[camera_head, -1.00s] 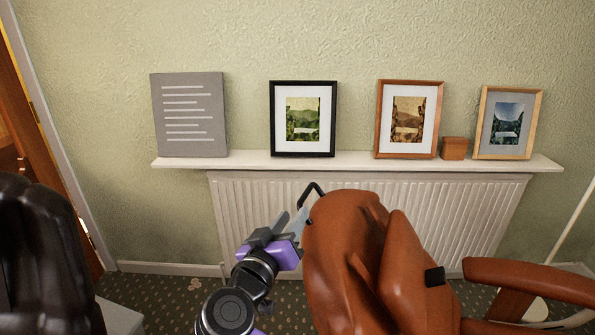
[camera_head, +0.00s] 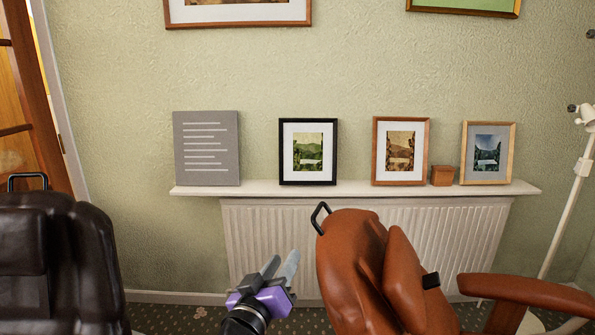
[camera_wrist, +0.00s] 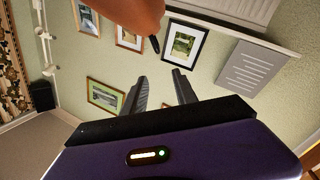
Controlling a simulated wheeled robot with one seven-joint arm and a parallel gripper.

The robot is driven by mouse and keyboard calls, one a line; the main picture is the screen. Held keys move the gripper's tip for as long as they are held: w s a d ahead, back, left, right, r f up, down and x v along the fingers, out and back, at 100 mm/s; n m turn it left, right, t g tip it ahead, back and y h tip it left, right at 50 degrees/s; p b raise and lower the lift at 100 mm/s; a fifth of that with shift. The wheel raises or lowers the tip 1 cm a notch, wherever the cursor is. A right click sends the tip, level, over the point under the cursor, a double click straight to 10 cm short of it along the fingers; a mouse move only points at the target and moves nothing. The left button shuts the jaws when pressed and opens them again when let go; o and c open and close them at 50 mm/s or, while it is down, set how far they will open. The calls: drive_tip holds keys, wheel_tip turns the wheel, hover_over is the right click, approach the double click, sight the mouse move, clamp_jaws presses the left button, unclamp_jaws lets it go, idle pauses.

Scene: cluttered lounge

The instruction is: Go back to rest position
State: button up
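My gripper (camera_head: 283,258) is at the lower middle of the head view, in front of the white radiator and just left of the brown leather chair (camera_head: 362,262). Its two grey fingers stand apart with nothing between them. The wrist view shows the same open, empty fingers (camera_wrist: 159,76) ahead of the purple gripper body. Part of the brown chair (camera_wrist: 128,14) shows at the top of that view. My arm behind the gripper is mostly below the head picture.
A white shelf (camera_head: 380,190) over the radiator (camera_head: 270,230) holds a grey text panel (camera_head: 206,148), several framed pictures and a small brown box (camera_head: 442,175). A black chair (camera_head: 75,255) stands at left, a white floor lamp (camera_head: 570,190) at right. Patterned carpet shows between the chairs.

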drive_tip(key=s+a+f+n+y, duration=0.35)
drive_tip(key=a+n+y, duration=0.2)
drive_tip(key=y, duration=0.35)
drive_tip(key=s+d+f+y+p, duration=0.2)
drive_tip(key=s+d+f, duration=0.15)
drive_tip(key=s, duration=0.45)
drive_tip(key=s+d+m+h+p, duration=0.1)
drive_tip(key=s+d+m, duration=0.1)
drive_tip(key=s+d, duration=0.6)
drive_tip(key=s+d+m+g+h+p, duration=0.1)
drive_tip(key=s+d+m+h+p, duration=0.1)
drive_tip(key=s+d, duration=0.7)
drive_tip(key=s+d+m+g+h+p, duration=0.1)
drive_tip(key=s+d, duration=0.7)
drive_tip(key=s, duration=1.3)
drive_tip(key=shift+d+r+m+h+p, duration=0.15)
drive_tip(key=shift+m+h+p, duration=0.3)
drive_tip(key=shift+m, duration=0.7)
